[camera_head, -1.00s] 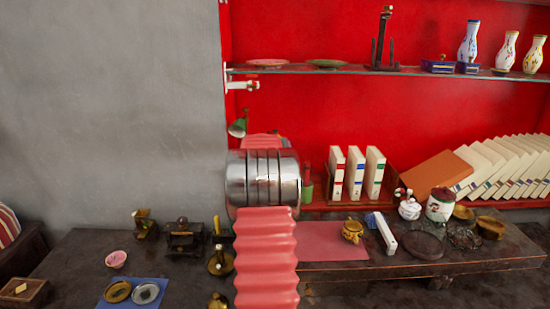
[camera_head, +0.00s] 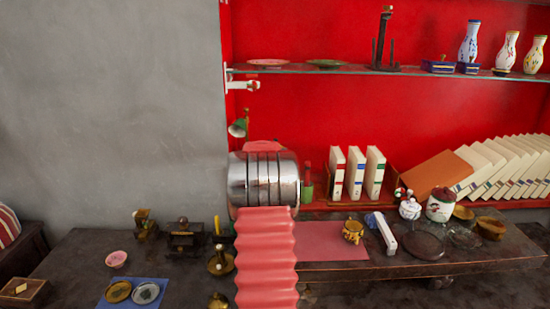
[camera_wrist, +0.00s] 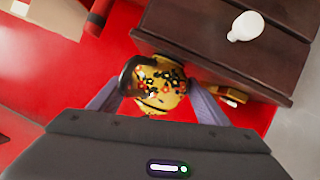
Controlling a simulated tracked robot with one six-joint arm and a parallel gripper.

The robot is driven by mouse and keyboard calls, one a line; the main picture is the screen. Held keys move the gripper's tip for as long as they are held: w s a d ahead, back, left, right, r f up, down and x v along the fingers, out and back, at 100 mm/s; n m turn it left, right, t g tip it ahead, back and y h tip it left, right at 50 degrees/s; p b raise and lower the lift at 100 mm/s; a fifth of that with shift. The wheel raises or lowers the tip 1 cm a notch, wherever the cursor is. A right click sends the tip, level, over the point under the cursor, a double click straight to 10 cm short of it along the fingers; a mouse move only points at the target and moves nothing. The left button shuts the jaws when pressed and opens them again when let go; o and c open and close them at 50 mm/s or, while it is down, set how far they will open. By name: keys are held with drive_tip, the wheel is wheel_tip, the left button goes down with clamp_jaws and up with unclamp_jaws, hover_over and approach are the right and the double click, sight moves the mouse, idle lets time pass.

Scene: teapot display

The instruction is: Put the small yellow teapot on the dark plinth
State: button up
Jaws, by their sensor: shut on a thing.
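My gripper (camera_wrist: 155,100) is shut on the small yellow teapot (camera_wrist: 160,96) in the wrist view. The teapot has a red and dark floral pattern and a dark curved part on its left, and it sits between the two grey-blue fingers. A dark brown wooden block (camera_wrist: 205,50) lies just beyond it, with a small white rounded thing (camera_wrist: 245,27) on top. I cannot tell whether this block is the plinth, or whether the teapot touches it.
A small golden pot (camera_head: 352,231) stands on a pink mat (camera_head: 325,240) right of my arm. White books (camera_head: 355,172), jars (camera_head: 440,204) and dishes stand farther right. Brass pieces (camera_head: 185,236) stand on the table at left. A glass shelf (camera_head: 420,72) holds vases above.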

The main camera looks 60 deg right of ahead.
idle(0.3)
drive_tip(key=o, duration=1.3)
drive_tip(key=shift+c, duration=0.2)
drive_tip(key=shift+a+r, duration=0.25)
drive_tip(key=shift+a, duration=0.05)
drive_tip(key=v, duration=1.1)
drive_tip(key=shift+a, duration=0.2)
drive_tip(key=shift+s+f, duration=0.1)
